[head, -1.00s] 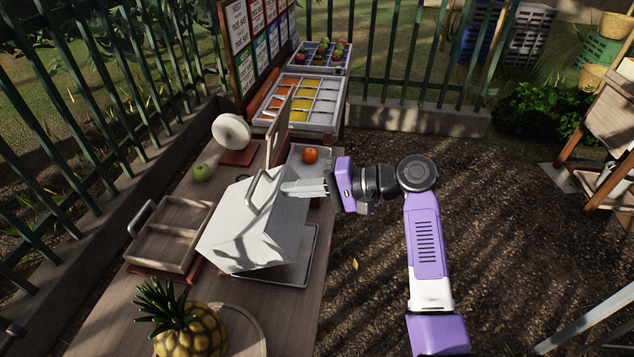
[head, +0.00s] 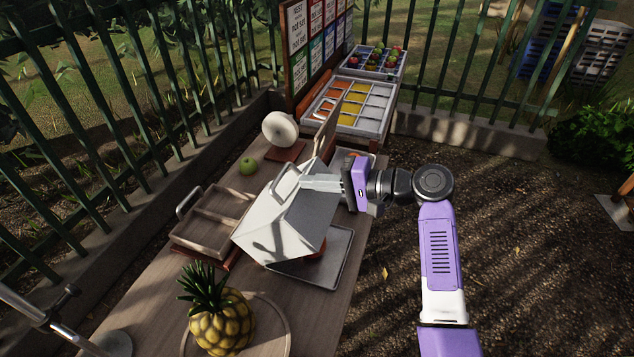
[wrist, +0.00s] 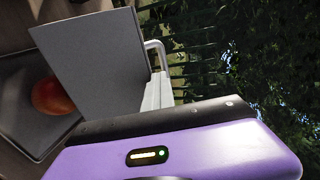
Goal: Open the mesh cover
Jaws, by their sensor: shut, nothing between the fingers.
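The mesh cover (head: 282,222) is a pale grey box-shaped lid with a metal loop handle (head: 286,177). It stands tilted over a grey tray (head: 338,262), with its side nearer my arm raised off the tray. A red-orange fruit (wrist: 52,96) shows on the tray under the raised side in the wrist view. My gripper (head: 304,183) is shut and empty, its fingers pointing left at the cover's upper edge, close to the handle. In the wrist view the fingers (wrist: 157,91) lie beside the cover (wrist: 92,68) by the handle (wrist: 156,52). Whether they touch is unclear.
A wooden divided box (head: 212,221) stands left of the cover. A pineapple (head: 221,318) on a round board (head: 272,335) is in front. A green apple (head: 248,165), a white round object (head: 280,129) and a wooden panel (head: 325,135) stand behind. Open ground lies right.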

